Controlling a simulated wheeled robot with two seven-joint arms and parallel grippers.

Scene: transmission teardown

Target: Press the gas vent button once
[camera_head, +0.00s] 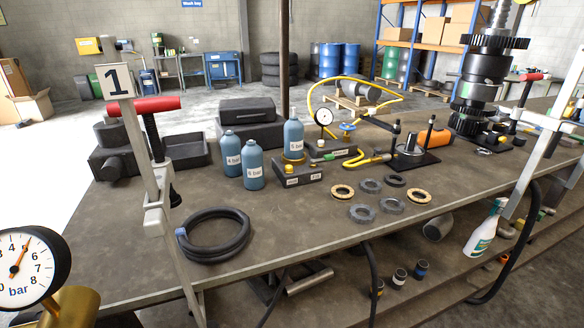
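A dark box (298,176) stands mid-bench with a blue bottle (293,139) seated on its top. A small yellow button (289,169) sits on the box's top near its front left; small pale labels on its front are too small to read. Behind it stands a second dark unit (331,150) with a round white gauge (324,117) and a green-marked label. I cannot read which control is marked as the gas vent. Neither of my grippers shows, and nothing touches the yellow button.
Two blue bottles (253,165) marked "4 bar" stand left of the box. A black hose coil (212,234), several rings (362,213), a red-handled clamp (145,106) and a yellow hose (330,85) are around. A large bar gauge (22,265) is at lower left. The bench front is mostly clear.

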